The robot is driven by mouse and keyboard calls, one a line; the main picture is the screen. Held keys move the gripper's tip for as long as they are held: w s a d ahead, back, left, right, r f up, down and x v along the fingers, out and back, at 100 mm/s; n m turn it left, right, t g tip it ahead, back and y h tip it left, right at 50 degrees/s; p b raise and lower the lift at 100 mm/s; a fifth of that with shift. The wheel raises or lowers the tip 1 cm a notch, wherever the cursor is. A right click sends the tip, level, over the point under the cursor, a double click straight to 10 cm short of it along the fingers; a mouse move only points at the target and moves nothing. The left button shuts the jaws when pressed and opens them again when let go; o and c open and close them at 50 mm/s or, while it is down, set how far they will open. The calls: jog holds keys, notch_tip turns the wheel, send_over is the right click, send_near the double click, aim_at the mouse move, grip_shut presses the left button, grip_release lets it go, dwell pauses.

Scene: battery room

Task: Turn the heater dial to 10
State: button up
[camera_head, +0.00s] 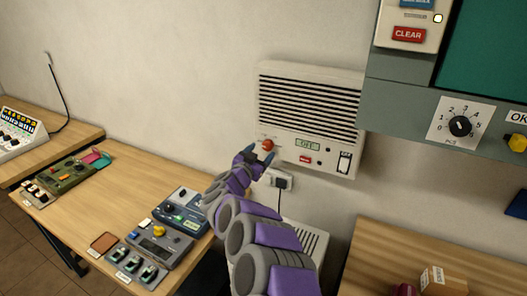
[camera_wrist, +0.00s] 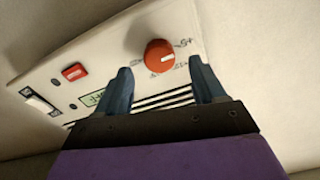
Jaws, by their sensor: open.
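The heater (camera_head: 309,112) is a cream wall unit with dark slats and a small green display (camera_head: 307,144) that seems to read OFF. Its dial (camera_head: 267,145) is a round orange-red knob at the lower left of the heater front. In the wrist view the dial (camera_wrist: 159,56) shows a white pointer mark and small markings around it, too small to read surely. My gripper (camera_head: 256,158) is open just in front of the dial. In the wrist view the fingers (camera_wrist: 160,80) are apart, one on each side below the dial, not closed on it.
A red button (camera_wrist: 75,72) and a rocker switch (camera_head: 344,161) sit on the heater right of the dial. A socket with a plug (camera_head: 283,182) is below. A grey panel with a black numbered knob (camera_head: 459,126) hangs at right. Benches with devices (camera_head: 183,215) stand below.

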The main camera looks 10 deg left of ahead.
aim_at(266, 147)
jog(key=shift+x, duration=1.2)
jog(key=shift+w+d, duration=0.15)
jog(key=shift+w, duration=0.2)
jog(key=c, duration=1.1)
jog(key=shift+o, duration=0.2)
